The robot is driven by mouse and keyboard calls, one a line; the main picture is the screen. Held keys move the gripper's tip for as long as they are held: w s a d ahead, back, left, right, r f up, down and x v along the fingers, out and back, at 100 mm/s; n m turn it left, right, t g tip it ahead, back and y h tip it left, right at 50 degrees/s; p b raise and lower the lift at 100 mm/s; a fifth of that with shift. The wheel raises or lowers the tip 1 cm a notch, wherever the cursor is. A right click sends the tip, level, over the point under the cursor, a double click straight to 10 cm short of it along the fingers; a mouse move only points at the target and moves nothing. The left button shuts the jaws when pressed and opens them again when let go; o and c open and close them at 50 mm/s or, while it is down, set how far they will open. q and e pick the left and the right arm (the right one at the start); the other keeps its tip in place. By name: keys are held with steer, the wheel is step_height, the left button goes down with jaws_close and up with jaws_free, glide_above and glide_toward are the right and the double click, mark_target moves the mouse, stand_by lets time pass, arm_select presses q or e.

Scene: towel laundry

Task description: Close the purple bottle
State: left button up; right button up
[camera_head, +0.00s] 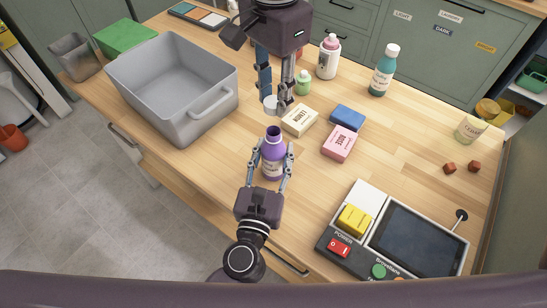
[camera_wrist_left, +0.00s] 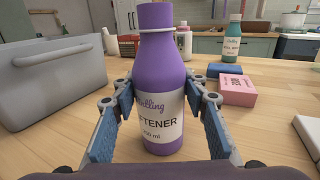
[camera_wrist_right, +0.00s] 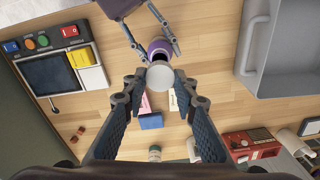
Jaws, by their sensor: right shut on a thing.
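The purple bottle (camera_head: 272,164) stands upright near the table's front edge, its dark mouth uncovered at the top. My left gripper (camera_head: 272,150) has a finger on each side of the bottle, and they look pressed against it. The left wrist view shows the bottle (camera_wrist_left: 162,70) close up, with its softener label facing me. My right gripper (camera_head: 279,104) comes down from the top of the head view, shut on a white cap (camera_head: 270,105). The cap (camera_wrist_right: 160,76) is apart from the bottle; in the right wrist view it partly covers the bottle's mouth.
A lemon soap box (camera_head: 299,120), a pink soap box (camera_head: 339,144) and a blue block (camera_head: 348,117) lie to the right. A grey bin (camera_head: 150,108) stands left. A control panel (camera_head: 345,258) sits at front right. Other bottles stand behind.

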arm_select(q)
jaws_close()
arm_select(e)
glide_above(274, 130)
steer(key=shift+f, duration=2.5)
steer(key=shift+f, duration=0.1)
steer(key=shift+f, duration=0.8)
steer(key=shift+f, duration=0.55)
